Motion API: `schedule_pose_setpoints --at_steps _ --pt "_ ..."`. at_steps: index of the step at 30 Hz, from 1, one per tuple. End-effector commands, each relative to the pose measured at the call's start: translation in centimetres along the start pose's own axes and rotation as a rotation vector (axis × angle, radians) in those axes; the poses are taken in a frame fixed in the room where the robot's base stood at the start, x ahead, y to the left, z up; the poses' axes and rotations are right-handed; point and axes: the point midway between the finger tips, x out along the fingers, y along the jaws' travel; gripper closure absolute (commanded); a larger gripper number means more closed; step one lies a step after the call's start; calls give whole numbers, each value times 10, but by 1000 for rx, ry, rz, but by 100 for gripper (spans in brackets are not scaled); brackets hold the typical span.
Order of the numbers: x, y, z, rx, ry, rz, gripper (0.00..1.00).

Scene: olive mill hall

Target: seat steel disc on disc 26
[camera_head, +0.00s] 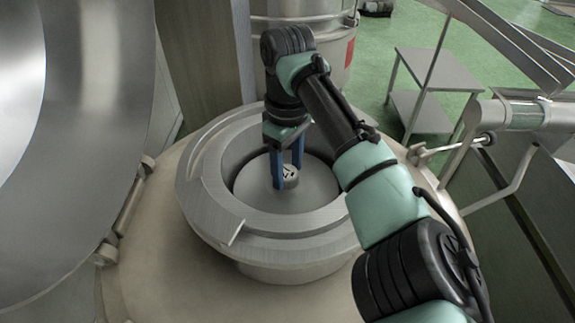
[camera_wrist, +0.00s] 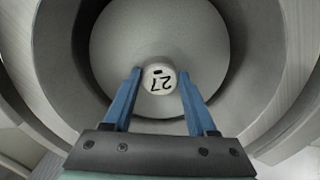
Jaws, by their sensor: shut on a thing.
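A round grey steel disc (camera_head: 314,190) lies level inside the round opening of a metal housing (camera_head: 208,185). Its small pale knob (camera_head: 290,177) bears the number 27, readable upside down in the wrist view (camera_wrist: 159,78). My gripper (camera_head: 287,176) points down with its two blue fingers on either side of the knob, shut on it. In the wrist view a dark gap (camera_wrist: 85,45) runs around the disc, between it and the wall. Disc 26 is not visible; whatever lies under the disc is hidden. I cannot tell whether the disc rests on something.
A broad raised rim with a notched edge surrounds the opening. A large shiny curved metal lid (camera_head: 75,120) stands at the left. A steel drum (camera_head: 300,55) stands behind. A small metal table (camera_head: 425,75) and a metal trough (camera_head: 520,115) are at the right.

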Motion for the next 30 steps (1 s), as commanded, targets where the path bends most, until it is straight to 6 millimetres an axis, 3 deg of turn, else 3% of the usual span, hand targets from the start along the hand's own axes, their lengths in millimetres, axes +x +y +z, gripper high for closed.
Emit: schedule_pose_setpoints --at_steps 28,29,30 --pt "10 0 0 0 1 1 100" --pt "10 0 0 0 1 1 39" --pt "10 0 0 0 1 1 32"
